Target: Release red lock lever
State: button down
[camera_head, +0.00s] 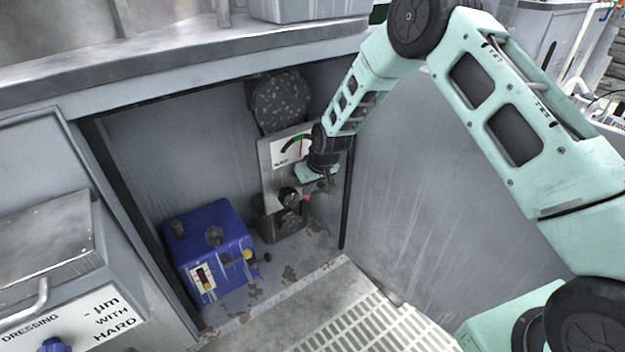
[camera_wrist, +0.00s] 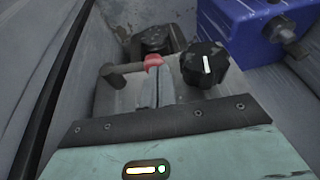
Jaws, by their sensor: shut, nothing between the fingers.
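The red lock lever shows in the wrist view as a dark arm with a red end (camera_wrist: 153,61). The red end appears right at the tips of my fingers; I cannot tell if they touch. In the head view a small red spot (camera_head: 307,198) shows just below my gripper (camera_head: 320,180). In the wrist view my gripper (camera_wrist: 158,74) is shut, with only a thin slit between its grey fingers and nothing held. A black knob with a white mark (camera_wrist: 205,64) is just right of the fingers; it also shows in the head view (camera_head: 289,197).
A gauge panel (camera_head: 293,148) with a green and red dial stands behind my gripper, inside a recess. A blue box (camera_head: 208,250) sits on the recess floor to the left. A grey wall (camera_head: 410,200) stands close on the right. A slatted grate (camera_head: 350,315) lies in front.

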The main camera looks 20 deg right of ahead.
jog(key=shift+r, duration=0.1)
dwell(0.3)
jog(key=shift+r+p, duration=0.8)
jog(key=shift+r, duration=0.15)
jog(key=a+p+v, duration=0.2)
jog(key=p+v, duration=0.2)
jog(key=v, duration=0.9)
jog(key=s+a+r+n+g, duration=0.1)
jog(key=s+a+r, duration=0.55)
jog(key=s, duration=0.25)
jog(key=s+d+r+n+g+h, duration=0.1)
jog(key=s+r, duration=0.2)
jog(key=s, duration=0.7)
jog(key=s+r+n+g, duration=0.1)
jog(key=s+r, duration=0.2)
jog(key=s, duration=0.7)
jog(key=s+d+r+n+g+h, duration=0.1)
jog(key=s+r, duration=0.2)
jog(key=s, duration=0.7)
notch_tip(320, 180, up, 19)
jog(key=p, duration=1.9)
